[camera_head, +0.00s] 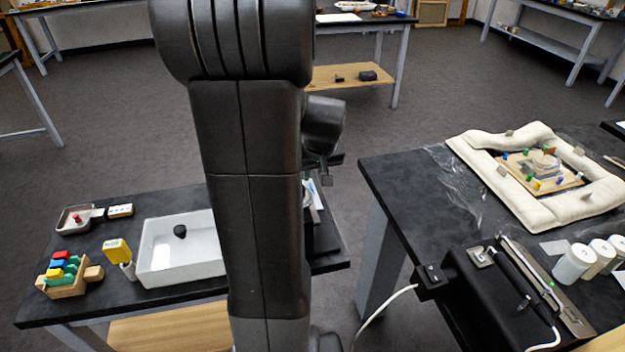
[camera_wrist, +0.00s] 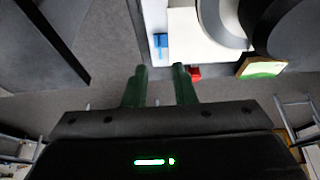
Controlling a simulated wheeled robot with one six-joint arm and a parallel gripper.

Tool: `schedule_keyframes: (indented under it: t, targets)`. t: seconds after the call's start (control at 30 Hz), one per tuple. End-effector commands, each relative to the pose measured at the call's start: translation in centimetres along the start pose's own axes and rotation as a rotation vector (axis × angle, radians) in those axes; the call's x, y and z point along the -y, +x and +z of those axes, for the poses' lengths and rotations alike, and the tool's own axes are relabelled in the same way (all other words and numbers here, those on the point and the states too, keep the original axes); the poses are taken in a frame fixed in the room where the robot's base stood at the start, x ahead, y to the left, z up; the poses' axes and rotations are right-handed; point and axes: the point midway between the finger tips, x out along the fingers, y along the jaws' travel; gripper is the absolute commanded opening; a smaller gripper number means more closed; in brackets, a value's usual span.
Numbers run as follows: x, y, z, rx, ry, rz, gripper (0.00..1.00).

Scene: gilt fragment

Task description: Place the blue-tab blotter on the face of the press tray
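In the wrist view, my gripper (camera_wrist: 158,72) has two green fingers held apart, with only grey floor visible between them. Ahead of the fingers is a blue tab (camera_wrist: 161,41) at the left edge of a flat white surface (camera_wrist: 190,30); I cannot tell whether this is the blue-tab blotter or the press tray's face. A red piece (camera_wrist: 194,73) lies just beyond the right fingertip. In the head view, my gripper (camera_head: 326,177) is small and dark, beside my arm, near a partly hidden black apparatus (camera_head: 325,238) on the left table.
On the left table are a white basin (camera_head: 160,275) with a black knob, a wooden rack (camera_head: 65,285) of coloured tabs, a yellow-topped piece (camera_head: 117,250) and a small tray (camera_head: 75,220). The right table holds a padded cream ring (camera_head: 480,180) and a black case (camera_head: 480,300). Floor separates the tables.

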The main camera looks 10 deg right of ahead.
Motion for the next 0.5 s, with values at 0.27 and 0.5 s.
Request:
schedule_keyframes:
  t: [0.27,0.5]
  targets:
    - [-0.1,-4.5,-0.1,-0.003,0.001,0.001,0.24]
    - [0.0,-5.9,0.0,0.0,0.001,0.001,0.24]
